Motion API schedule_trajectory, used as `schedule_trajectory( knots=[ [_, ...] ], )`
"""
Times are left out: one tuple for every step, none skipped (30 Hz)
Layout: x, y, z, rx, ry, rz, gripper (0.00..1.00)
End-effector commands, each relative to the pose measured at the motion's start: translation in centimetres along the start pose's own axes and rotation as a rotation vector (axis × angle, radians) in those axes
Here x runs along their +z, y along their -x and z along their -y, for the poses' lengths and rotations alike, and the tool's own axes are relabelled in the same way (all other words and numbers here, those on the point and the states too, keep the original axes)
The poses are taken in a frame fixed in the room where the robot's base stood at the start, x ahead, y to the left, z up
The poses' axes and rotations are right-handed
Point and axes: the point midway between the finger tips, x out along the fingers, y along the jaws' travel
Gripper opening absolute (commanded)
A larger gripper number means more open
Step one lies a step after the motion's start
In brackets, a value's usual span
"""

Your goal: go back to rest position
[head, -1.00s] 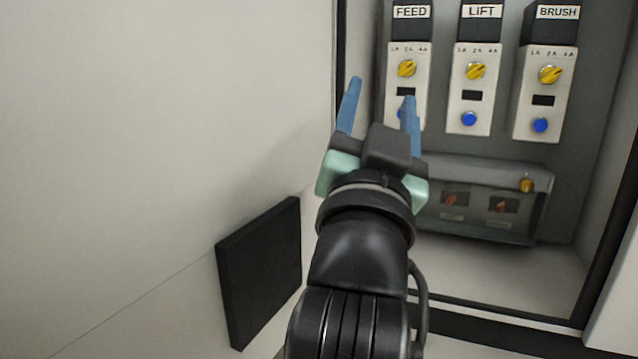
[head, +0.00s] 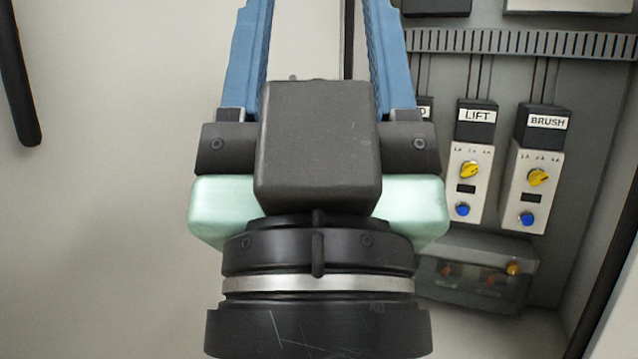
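My gripper (head: 318,30) is large and close to the head camera, pointing up the picture. Its two blue fingers stand wide apart with nothing visible between them; their tips are cut off by the top edge. The gripper is in front of the left edge of an open control cabinet and touches nothing that I can see. It hides most of the FEED unit (head: 425,108).
The cabinet holds the LIFT unit (head: 468,165) and the BRUSH unit (head: 535,170), each with a yellow knob and a blue button. Below is a clear-covered box (head: 475,270). A slotted duct (head: 520,43) runs above. A pale wall (head: 100,200) fills the left, with a dark bar (head: 15,80).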

Motion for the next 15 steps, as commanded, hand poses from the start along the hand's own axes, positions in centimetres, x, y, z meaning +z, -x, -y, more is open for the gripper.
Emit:
schedule_trajectory(
  knots=[
    [-2.2,-2.4,0.0,0.000,0.000,0.000,0.60],
    [-2.8,-3.0,0.0,0.000,0.000,0.000,0.60],
    [-3.7,-3.9,0.0,0.000,0.000,0.000,0.60],
    [-4.3,-4.5,0.0,0.000,-0.001,0.000,0.60],
    [-4.9,-5.2,0.0,0.000,-0.001,0.000,0.60],
    [-5.7,-6.0,0.0,0.000,-0.001,0.000,0.60],
    [-6.2,-6.6,0.0,0.000,-0.001,0.000,0.60],
    [-6.7,-7.1,0.0,0.000,-0.001,0.001,0.60],
    [-7.3,-7.8,0.0,-0.001,-0.001,0.001,0.60],
    [-7.7,-8.2,0.0,-0.001,-0.001,0.001,0.60],
    [-8.1,-8.6,0.0,-0.001,-0.001,0.001,0.60],
    [-8.5,-9.0,0.0,-0.001,-0.001,0.001,0.60],
    [-8.7,-9.2,0.0,-0.001,-0.001,0.001,0.60],
    [-8.9,-9.4,0.0,-0.001,-0.001,0.001,0.60],
    [-9.1,-9.6,0.0,-0.001,-0.001,0.001,0.60]
  ],
)
